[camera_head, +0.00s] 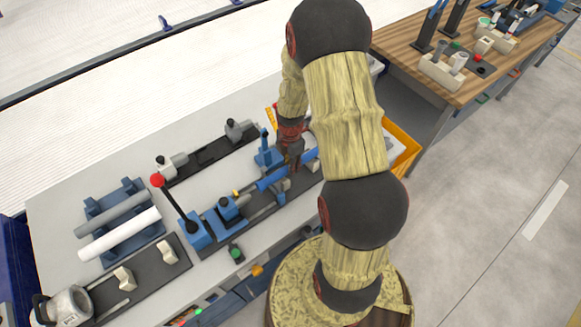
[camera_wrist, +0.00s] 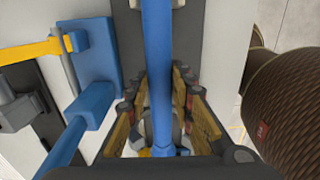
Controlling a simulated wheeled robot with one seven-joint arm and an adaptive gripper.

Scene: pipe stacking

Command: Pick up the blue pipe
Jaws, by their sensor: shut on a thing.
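The blue pipe (camera_head: 272,181) is slim and lies slantwise over the dark fixture rail near the right end of the table in the head view. In the wrist view the blue pipe (camera_wrist: 158,70) runs from the top edge down between my fingers. My gripper (camera_head: 291,158) points down over the pipe, with my arm hiding part of the area to its right. In the wrist view my gripper (camera_wrist: 160,105) has a finger on each side of the pipe and is shut on it. I cannot tell whether the pipe still touches its supports.
A blue clamp (camera_head: 266,152) stands close beside my gripper. A red-knobbed lever (camera_head: 158,182) rises to the left. A white pipe (camera_head: 120,234) and a grey pipe (camera_head: 113,213) lie on a blue rack. A yellow bin (camera_head: 403,142) is behind my arm at right.

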